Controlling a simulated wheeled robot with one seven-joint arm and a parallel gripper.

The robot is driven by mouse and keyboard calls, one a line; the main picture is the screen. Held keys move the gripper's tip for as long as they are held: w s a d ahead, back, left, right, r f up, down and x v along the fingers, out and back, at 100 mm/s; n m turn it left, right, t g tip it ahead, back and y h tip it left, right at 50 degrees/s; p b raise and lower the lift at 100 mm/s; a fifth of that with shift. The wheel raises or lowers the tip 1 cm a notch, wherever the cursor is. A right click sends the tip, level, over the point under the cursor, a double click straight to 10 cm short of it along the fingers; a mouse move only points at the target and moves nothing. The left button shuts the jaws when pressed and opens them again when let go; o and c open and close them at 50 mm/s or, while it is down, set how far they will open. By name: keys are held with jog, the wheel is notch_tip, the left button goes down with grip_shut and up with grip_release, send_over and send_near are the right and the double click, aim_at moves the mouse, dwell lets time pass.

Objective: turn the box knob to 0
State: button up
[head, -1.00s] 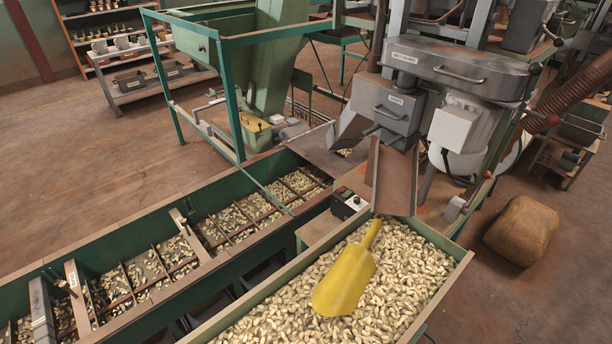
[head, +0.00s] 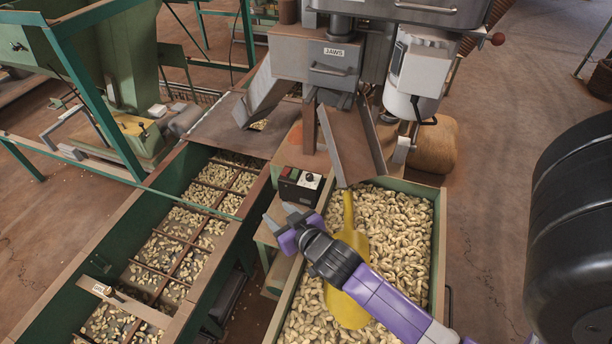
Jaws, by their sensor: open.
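The knob's pointer and any markings are too small to read. My gripper (head: 276,214) is open and empty, just below and left of the box, apart from the knob. My purple arm reaches in from the lower right.
The hopper (head: 438,235) full of nuts holds a yellow scoop (head: 347,302), partly hidden by my arm. The compartmented conveyor (head: 165,187) runs along the left. A black wheel-like part fills the right edge.

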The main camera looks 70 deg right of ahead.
aim_at(309, 175)
jog(key=w+d+m+g+b, duration=0.1)
jog(key=w+d+m+g, duration=0.1)
jog(key=d+m, duration=0.3)
jog(key=w+d+m+g+b, duration=0.1)
jog(key=w+d+m+g, duration=0.2)
jog(key=d, duration=0.7)
jog(key=w+d+m+g+b, duration=0.2)
jog(key=d+m+g, duration=0.3)
jog(key=d+m, duration=0.2)
jog(key=shift+w+d+r+g+h, duration=0.15)
jog(key=shift+w+d+g+h, duration=0.15)
jog(key=shift+d, duration=0.45)
jog(key=s+a+m+g+y, duration=0.4)
jog(key=m, duration=0.2)
jog(key=shift+b+x, duration=0.6)
jog(key=shift+x, duration=2.75)
jog(key=shift+s+a+r, duration=0.1)
jog(key=shift+s, duration=0.1)
grip_shut()
